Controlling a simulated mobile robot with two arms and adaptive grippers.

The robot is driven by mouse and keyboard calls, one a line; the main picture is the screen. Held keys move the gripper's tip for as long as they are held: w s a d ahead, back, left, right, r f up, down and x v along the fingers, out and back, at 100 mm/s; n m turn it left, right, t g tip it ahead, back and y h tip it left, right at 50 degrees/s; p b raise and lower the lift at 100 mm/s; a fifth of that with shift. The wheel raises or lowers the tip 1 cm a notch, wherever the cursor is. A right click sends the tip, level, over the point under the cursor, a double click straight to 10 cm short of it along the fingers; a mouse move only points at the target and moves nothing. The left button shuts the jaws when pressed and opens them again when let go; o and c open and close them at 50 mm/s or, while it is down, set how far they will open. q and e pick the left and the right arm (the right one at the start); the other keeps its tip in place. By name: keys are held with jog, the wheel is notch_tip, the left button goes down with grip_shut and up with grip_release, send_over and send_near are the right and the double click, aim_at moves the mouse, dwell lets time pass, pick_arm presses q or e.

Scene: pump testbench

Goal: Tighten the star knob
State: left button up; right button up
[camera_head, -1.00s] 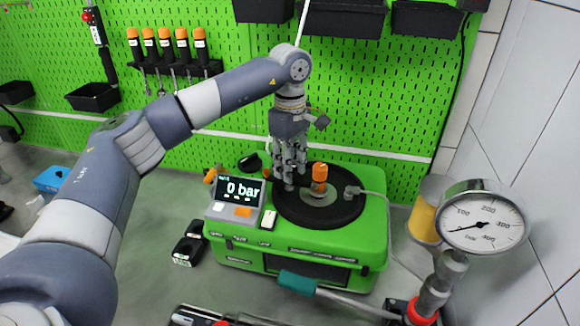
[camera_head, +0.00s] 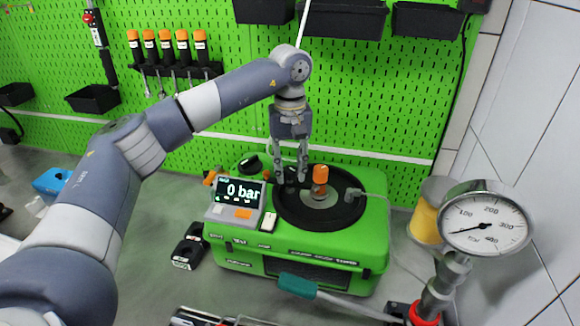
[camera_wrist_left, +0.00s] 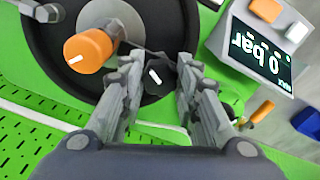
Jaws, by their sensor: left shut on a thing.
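The star knob (camera_wrist_left: 155,77) is black with a white mark and sits at the rim of the black round plate (camera_wrist_left: 68,82) on the green pump case. In the head view it is largely hidden behind the fingers. My left gripper (camera_head: 291,182) points straight down at the left part of the plate. In the left wrist view, my left gripper (camera_wrist_left: 157,88) has one finger on each side of the knob and is shut on it. My right gripper is not in view.
An orange-capped post (camera_head: 320,180) stands close to the right of my left fingers. The display (camera_head: 238,192) reads 0 bar at the left. A hose fitting (camera_head: 354,192) is on the plate's right, and a dial gauge (camera_head: 484,222) stands far right.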

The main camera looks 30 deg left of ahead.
aim_at(290, 169)
pick_arm(q)
jog(key=shift+w+r, duration=0.1)
jog(key=shift+r, duration=0.1)
dwell(0.4)
jog(key=o, duration=1)
jog(key=shift+o, duration=0.3)
jog(key=shift+f, duration=0.1)
notch_tip(290, 169, up, 12)
